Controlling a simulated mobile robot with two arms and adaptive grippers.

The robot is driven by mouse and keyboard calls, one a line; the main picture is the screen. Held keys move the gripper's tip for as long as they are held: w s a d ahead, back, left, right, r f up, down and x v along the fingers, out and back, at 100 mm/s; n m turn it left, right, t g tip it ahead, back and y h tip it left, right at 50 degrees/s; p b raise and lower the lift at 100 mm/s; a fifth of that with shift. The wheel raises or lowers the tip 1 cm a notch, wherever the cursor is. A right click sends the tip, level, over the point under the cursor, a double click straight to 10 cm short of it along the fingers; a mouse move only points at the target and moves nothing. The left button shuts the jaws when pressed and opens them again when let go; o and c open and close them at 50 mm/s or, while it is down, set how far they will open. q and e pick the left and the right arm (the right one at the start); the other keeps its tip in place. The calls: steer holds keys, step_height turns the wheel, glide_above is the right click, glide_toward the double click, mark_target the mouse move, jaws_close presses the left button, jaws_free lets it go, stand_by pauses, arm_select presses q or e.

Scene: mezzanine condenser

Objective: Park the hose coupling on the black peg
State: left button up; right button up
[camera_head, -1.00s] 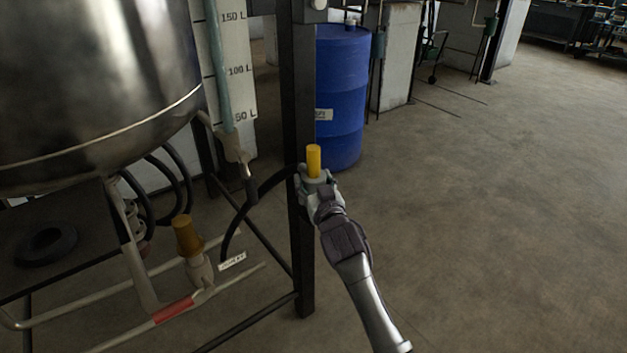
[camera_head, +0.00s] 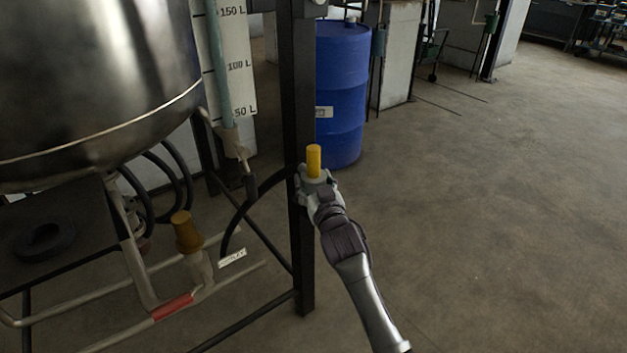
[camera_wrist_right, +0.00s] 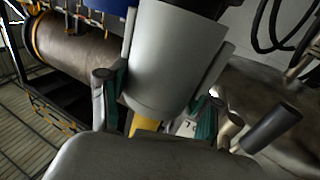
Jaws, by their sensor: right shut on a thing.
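My right gripper (camera_head: 314,184) is in the middle of the head view, in front of the dark upright post. It is shut on the hose coupling, whose yellow end (camera_head: 314,161) points up. In the right wrist view the coupling's grey body (camera_wrist_right: 165,60) sits between the green-padded fingers (camera_wrist_right: 160,100), with a bit of yellow below. A black hose (camera_head: 262,190) arcs from the gripper down to the left. A dark stub (camera_wrist_right: 270,128) at the right of the wrist view may be the black peg; it is apart from the coupling. I cannot make the peg out in the head view. My left gripper is not in view.
The dark post (camera_head: 304,255) stands right beside my gripper. A steel vessel (camera_head: 95,80) with pipework and a brown-yellow knob (camera_head: 187,232) fills the left. A blue drum (camera_head: 342,95) stands behind. The floor (camera_head: 480,230) at right is clear.

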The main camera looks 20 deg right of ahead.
steer(key=shift+f, duration=0.1)
steer(key=o, duration=1.6)
steer(key=shift+s+f, duration=0.1)
steer(key=shift+f, duration=0.05)
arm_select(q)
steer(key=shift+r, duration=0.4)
arm_select(e)
steer(key=s, duration=1.1)
steer(key=shift+s+a, duration=0.2)
steer(key=shift+s, duration=0.2)
